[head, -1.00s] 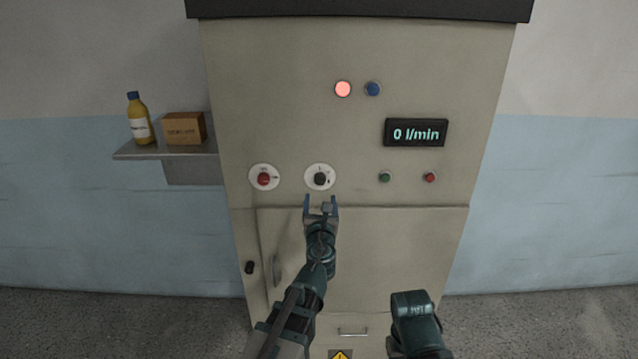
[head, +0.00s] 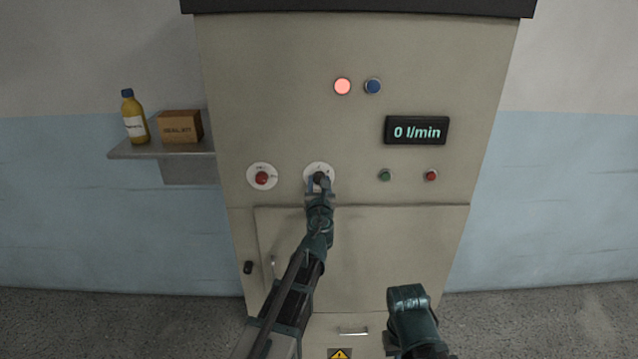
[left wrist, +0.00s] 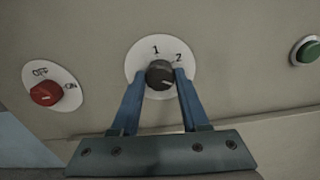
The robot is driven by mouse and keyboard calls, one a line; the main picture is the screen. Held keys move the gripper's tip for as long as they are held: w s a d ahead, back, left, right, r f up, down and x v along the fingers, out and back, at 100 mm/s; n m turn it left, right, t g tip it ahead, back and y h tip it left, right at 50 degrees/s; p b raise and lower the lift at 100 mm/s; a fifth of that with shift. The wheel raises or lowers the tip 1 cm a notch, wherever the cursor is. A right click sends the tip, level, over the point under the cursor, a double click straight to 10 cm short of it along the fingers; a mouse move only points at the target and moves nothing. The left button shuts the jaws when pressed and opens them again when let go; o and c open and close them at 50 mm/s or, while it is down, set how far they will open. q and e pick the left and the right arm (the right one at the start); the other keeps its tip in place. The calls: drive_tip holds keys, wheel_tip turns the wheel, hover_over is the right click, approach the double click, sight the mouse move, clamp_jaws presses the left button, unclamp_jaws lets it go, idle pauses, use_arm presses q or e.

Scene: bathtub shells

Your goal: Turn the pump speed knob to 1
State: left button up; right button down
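The pump speed knob (head: 319,177) is a dark round knob on a white dial on the cabinet front. In the left wrist view the knob (left wrist: 160,75) shows the labels 1 above it and 2 at its upper right; I cannot read its pointer surely. My left gripper (head: 319,186) is at the knob, with blue fingers (left wrist: 161,73) on its left and right sides, apparently touching it. The display (head: 416,131) reads 0 l/min. My right arm shows at the lower right; its fingers are out of view.
A red OFF/ON knob (head: 262,177) is left of the dial. Green (head: 385,175) and red (head: 431,175) buttons are to the right. A lit red lamp (head: 342,86) and a blue one (head: 373,86) are above. A shelf (head: 130,153) holds a bottle and a box.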

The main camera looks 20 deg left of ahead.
use_arm(q)
clamp_jaws()
drive_tip(key=n, duration=1)
drive_tip(key=shift+n, duration=0.3)
drive_tip(key=n, duration=0.3)
drive_tip(key=shift+n, duration=0.3)
drive_tip(key=n, duration=0.3)
drive_tip(key=shift+n, duration=0.3)
drive_tip(key=n, duration=0.5)
drive_tip(key=shift+s+n, duration=0.1)
drive_tip(key=shift+n, duration=0.6)
